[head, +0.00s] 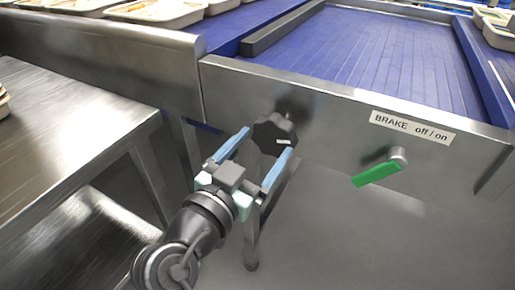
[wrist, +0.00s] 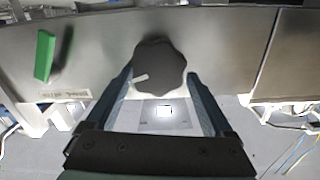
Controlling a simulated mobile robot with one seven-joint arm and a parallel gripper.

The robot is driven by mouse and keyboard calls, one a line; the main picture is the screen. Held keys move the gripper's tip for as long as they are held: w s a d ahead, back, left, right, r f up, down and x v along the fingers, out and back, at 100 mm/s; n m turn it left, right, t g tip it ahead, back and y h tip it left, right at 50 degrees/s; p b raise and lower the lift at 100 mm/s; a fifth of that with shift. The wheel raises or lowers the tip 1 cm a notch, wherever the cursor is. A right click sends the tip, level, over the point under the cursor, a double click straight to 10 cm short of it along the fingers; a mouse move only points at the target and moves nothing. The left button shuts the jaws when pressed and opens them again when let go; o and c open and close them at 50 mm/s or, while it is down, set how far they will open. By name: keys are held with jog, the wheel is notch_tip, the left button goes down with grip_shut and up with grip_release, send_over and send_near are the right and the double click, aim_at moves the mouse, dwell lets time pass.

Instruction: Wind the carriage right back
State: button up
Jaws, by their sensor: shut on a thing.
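A black lobed knob (head: 274,133) is on the steel front panel (head: 330,115), with a small white mark on its face. My gripper (head: 268,142) reaches it from the front, with one blue finger on each side. The gripper is shut on the knob. In the wrist view the knob (wrist: 160,66) sits between the fingertips (wrist: 159,76), its white mark pointing to the left. I cannot pick out a carriage for certain; a ribbed blue bed (head: 370,50) with a grey bar (head: 285,28) along its left side lies behind the panel.
A green brake lever (head: 377,174) sticks out of the panel at right, below a "BRAKE off / on" label (head: 412,127); its handle slopes down left. A steel table (head: 70,130) stands at left. Filled trays (head: 155,12) line the back left. Floor below the panel is open.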

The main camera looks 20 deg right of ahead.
jog(key=shift+w+d+r+m+b, duration=0.15)
jog(key=shift+w+d+m+b, duration=0.1)
jog(key=shift+d+m+b, duration=0.3)
jog(key=shift+w+d+r+m+b, duration=0.2)
jog(key=shift+d+m+b, duration=0.15)
jog(key=shift+d+b, duration=0.4)
jog(key=shift+a+m+b, duration=0.15)
jog(key=shift+m+b, duration=0.35)
jog(key=shift+b, duration=0.2)
jog(key=shift+r, duration=0.2)
jog(key=o, duration=1)
jog(key=shift+s+a+f+b, duration=0.35)
jog(key=shift+a+f+b, duration=0.15)
jog(key=shift+a, duration=0.2)
jog(key=shift+s+a+f+b, duration=0.25)
jog(key=shift+s+a+b, duration=0.05)
jog(key=shift+s+a, duration=0.15)
jog(key=shift+v, duration=1)
jog(key=shift+a+r, duration=0.1)
